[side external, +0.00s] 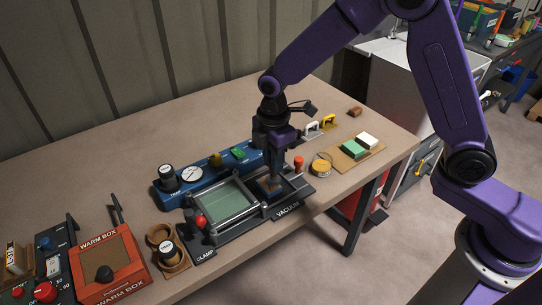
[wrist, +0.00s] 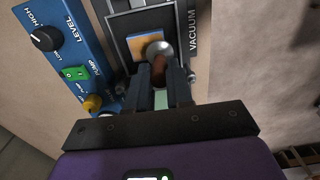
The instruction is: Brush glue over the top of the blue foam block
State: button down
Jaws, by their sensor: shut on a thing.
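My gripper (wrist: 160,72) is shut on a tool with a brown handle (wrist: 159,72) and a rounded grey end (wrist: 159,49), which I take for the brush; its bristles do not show. In the side view my gripper (side external: 272,168) is low over the dark vacuum plate. The block (side external: 270,185) lies on that plate beneath the tool.
A clamp frame with a green window (side external: 226,204) adjoins the vacuum plate. Behind runs a blue control panel (side external: 210,171). To the right are a red-orange knob (side external: 298,160), a yellow pot (side external: 321,166), and a tan board with a green block (side external: 355,149) and a white block (side external: 368,139).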

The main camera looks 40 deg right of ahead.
dwell(0.3)
jog(key=shift+r, duration=3.05)
